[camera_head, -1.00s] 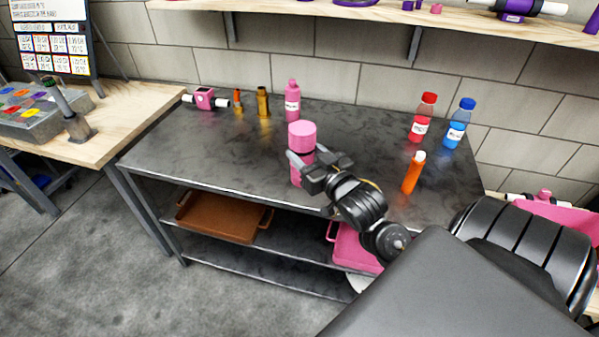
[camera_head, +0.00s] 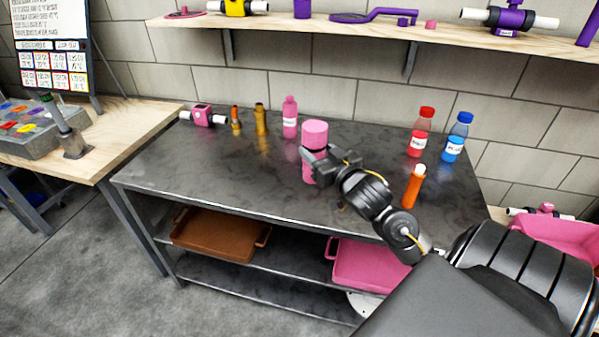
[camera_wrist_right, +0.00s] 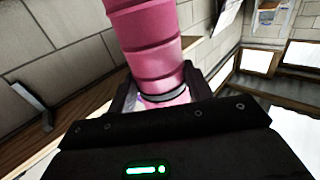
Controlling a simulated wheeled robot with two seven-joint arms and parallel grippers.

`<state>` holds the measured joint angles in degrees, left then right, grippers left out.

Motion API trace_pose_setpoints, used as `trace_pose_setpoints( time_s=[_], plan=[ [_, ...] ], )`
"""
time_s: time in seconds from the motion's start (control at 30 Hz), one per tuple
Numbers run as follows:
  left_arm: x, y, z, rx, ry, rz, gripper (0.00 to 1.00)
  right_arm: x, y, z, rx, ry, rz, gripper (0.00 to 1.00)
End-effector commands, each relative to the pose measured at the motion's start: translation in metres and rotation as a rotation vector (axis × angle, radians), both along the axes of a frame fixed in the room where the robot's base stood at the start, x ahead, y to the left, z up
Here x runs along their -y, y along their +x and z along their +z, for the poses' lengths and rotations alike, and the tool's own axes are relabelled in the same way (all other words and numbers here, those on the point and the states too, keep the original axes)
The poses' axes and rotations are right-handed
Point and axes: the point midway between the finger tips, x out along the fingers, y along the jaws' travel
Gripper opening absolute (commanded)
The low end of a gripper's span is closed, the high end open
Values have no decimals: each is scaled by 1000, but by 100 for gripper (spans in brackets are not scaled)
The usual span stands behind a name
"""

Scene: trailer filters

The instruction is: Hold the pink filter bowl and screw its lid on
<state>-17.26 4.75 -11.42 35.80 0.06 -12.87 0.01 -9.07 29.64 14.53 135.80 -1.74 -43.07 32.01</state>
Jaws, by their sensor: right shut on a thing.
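The pink filter bowl (camera_head: 308,173) is upright over the front middle of the dark metal table; I cannot tell whether its base touches the tabletop. A wider pink cylinder, seemingly the lid (camera_head: 315,133), is on top of it. My right gripper (camera_head: 309,156) is shut around the bowl just below this wider part and hides the join in the head view. In the right wrist view, the ribbed pink part (camera_wrist_right: 147,45) rises above the jaws, with a dark ring and glossy pink bowl (camera_wrist_right: 165,98) between the fingers. My left gripper is not in view.
A pink bottle (camera_head: 290,118), brass piece (camera_head: 260,119), small orange-topped piece (camera_head: 236,120) and pink pipe fitting (camera_head: 203,115) stand behind left. Red (camera_head: 419,135) and blue (camera_head: 457,138) bottles and an orange tube (camera_head: 413,187) are to the right. The table's left front is clear.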

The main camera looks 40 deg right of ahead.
Motion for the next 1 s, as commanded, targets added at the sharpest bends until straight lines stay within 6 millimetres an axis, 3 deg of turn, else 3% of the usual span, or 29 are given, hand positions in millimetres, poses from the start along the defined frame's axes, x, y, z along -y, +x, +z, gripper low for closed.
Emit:
trace_pose_setpoints(
  time_s=[0.2,0.4,1.0],
  plan=[
    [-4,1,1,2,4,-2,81,12,51,-25,1,4,-2,0],
    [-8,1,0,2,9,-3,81,19,77,-59,1,2,-2,0],
    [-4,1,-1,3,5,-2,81,22,94,-80,1,1,-1,0]
  ],
)
